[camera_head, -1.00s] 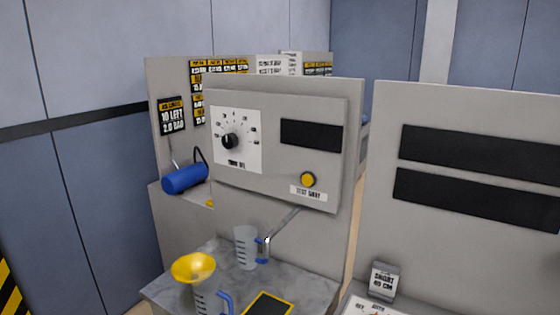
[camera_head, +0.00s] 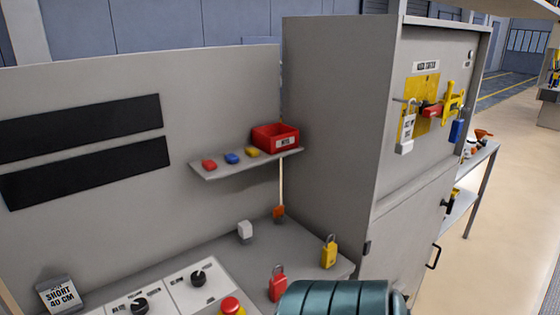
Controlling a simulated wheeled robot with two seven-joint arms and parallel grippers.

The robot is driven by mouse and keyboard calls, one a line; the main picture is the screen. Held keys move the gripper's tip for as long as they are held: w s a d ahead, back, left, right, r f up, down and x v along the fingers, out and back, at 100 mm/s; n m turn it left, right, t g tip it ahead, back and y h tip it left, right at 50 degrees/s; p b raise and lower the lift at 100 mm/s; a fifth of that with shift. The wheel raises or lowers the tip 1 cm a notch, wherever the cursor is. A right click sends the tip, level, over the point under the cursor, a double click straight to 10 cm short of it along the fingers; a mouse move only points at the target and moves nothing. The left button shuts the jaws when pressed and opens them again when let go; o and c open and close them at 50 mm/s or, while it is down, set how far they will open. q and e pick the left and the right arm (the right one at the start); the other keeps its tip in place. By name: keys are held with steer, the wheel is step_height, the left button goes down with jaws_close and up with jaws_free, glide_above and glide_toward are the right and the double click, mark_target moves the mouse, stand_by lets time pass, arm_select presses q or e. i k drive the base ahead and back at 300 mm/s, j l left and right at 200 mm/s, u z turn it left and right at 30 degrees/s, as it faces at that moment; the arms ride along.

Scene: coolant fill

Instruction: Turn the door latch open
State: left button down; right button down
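A tall grey cabinet (camera_head: 335,130) stands right of centre with its door side facing right. On its upper door is a yellow plate (camera_head: 424,92) with a red piece (camera_head: 432,110) and a yellow handle (camera_head: 453,102) that stands upright. A grey padlock with a white tag (camera_head: 406,132) and a blue lock (camera_head: 457,131) hang by it. Lower down, a small black latch-like handle (camera_head: 446,206) and a black pull handle (camera_head: 434,257) sit near the lower door's edge. I cannot tell which is the door latch. Neither of my grippers shows.
The bench before the cabinet holds a red padlock (camera_head: 278,285), a yellow padlock (camera_head: 329,252), a knob panel (camera_head: 200,285) and a teal ribbed cylinder (camera_head: 340,298). A shelf (camera_head: 208,174) carries a red bin (camera_head: 275,137). Open floor (camera_head: 500,260) lies right of the cabinet.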

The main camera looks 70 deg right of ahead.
mark_target(449, 205)
steer(key=z, duration=3.5)
steer(key=i+l+z, duration=0.35)
steer(key=i+z, duration=0.15)
steer(key=i, duration=0.2)
steer(key=i+l+z, duration=0.1)
steer(key=i+z, duration=0.35)
steer(key=i, duration=0.95)
steer(key=i+l+u, duration=0.1)
steer(key=i+u, duration=0.25)
steer(key=i, duration=0.15)
steer(key=i+l+u, duration=0.2)
steer(key=i+u, duration=0.15)
steer(key=i, duration=0.15)
steer(key=i+l+u, duration=0.15)
steer(key=u, duration=0.25)
steer(key=i+l+u, duration=0.4)
steer(key=l+u, duration=0.15)
steer(key=u, duration=0.25)
steer(key=i+l+u, duration=0.2)
steer(key=l+u, duration=0.2)
